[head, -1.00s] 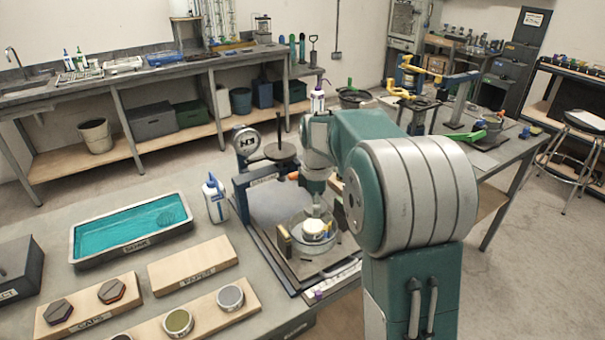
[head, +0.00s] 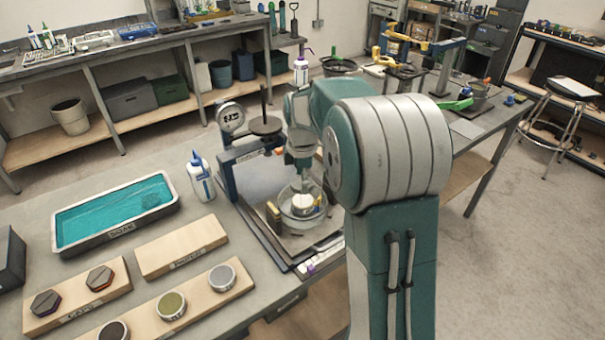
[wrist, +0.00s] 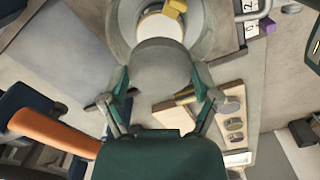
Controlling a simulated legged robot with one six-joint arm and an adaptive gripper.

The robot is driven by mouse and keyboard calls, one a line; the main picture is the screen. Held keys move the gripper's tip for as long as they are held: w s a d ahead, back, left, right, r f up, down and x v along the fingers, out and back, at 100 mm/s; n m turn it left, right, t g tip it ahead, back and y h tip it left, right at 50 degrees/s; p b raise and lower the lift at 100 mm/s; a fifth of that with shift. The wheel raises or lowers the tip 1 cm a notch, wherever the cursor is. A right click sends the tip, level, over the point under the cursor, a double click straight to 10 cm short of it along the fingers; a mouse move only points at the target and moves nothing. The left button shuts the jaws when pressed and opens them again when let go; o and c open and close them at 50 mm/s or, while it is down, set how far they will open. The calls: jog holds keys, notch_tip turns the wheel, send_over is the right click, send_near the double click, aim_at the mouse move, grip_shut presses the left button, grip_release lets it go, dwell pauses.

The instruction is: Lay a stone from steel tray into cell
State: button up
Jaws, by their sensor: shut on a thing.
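My gripper (wrist: 160,85) is shut on a grey round stone (wrist: 160,66), held between its two green fingers in the wrist view. Just beyond the stone is the cell (wrist: 207,42), a round clear-walled vessel, with a pale disc (wrist: 158,29) and a yellow piece inside. In the head view my gripper (head: 305,180) points down over the cell (head: 322,214); the held stone is hard to make out there.
A dark frame with a dial gauge (head: 231,118) stands close behind the cell. A white bottle (head: 201,178) is left of it. Wooden boards hold hexagonal caps (head: 100,277) and round discs (head: 222,277). Another board (head: 181,248) is bare. The bench's front edge is near.

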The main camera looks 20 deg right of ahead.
aim_at(303, 200)
jog(key=shift+a+f, duration=0.25)
jog(key=shift+f, duration=0.6)
jog(key=shift+d+f, duration=0.2)
jog(key=shift+f, duration=0.75)
jog(key=shift+a+f, duration=0.1)
jog(key=shift+f, duration=0.45)
jog(key=shift+d+f, duration=0.1)
jog(key=shift+d, duration=0.1)
jog(key=o, duration=1)
